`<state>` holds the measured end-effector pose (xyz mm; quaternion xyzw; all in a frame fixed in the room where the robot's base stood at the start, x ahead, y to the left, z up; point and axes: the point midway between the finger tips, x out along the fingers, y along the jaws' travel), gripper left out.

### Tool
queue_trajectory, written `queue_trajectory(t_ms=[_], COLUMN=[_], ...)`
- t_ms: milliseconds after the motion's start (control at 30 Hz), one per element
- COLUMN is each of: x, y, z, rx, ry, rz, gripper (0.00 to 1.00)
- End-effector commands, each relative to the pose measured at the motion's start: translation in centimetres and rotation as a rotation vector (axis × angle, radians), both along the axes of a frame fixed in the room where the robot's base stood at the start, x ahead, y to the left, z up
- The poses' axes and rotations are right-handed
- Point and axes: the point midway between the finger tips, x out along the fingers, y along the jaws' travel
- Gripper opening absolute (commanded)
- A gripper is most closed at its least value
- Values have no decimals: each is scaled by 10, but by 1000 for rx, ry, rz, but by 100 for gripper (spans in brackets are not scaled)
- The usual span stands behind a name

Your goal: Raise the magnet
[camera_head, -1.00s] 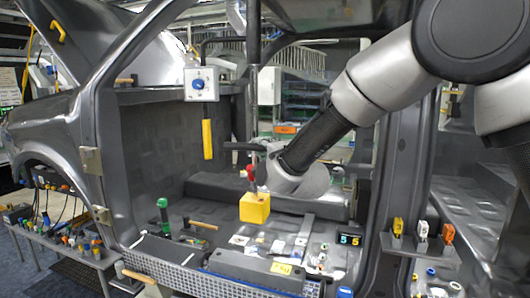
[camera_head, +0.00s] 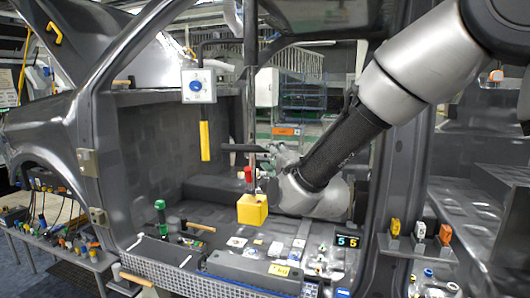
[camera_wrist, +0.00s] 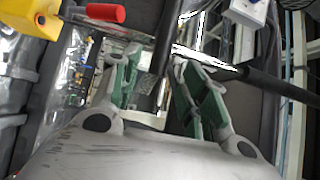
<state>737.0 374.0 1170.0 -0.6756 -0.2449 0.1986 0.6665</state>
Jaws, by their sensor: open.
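The magnet looks to be the yellow block (camera_head: 252,209) hanging at the lower end of a dark vertical pole (camera_head: 251,90). A red grip (camera_head: 248,173) sits just above the block. A dark horizontal bar (camera_head: 243,148) crosses the pole higher up. My gripper (camera_head: 280,152) is right of the pole, near the bar's right end and above the block. In the wrist view, my green-padded fingers (camera_wrist: 162,85) are spread apart. The dark pole (camera_wrist: 167,38) passes near the gap between them; contact cannot be told. The yellow block (camera_wrist: 32,15) and red grip (camera_wrist: 105,13) are at upper left.
A control box (camera_head: 198,85) with a blue knob hangs left of the pole, with a yellow handle (camera_head: 205,140) below it. Small tools and parts lie on the car floor (camera_head: 225,220). The door pillar (camera_head: 400,180) stands close to my arm on the right.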

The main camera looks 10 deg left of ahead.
Motion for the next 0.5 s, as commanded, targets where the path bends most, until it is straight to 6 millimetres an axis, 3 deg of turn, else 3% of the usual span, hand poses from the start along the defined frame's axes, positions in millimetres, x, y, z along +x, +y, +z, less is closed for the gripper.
queue_trajectory(t_ms=[200, 500], x=[-30, -39], y=[-22, -29], z=[-2, -3], rx=[1, 1], ry=[1, -1], rz=[1, 0], gripper=[44, 44])
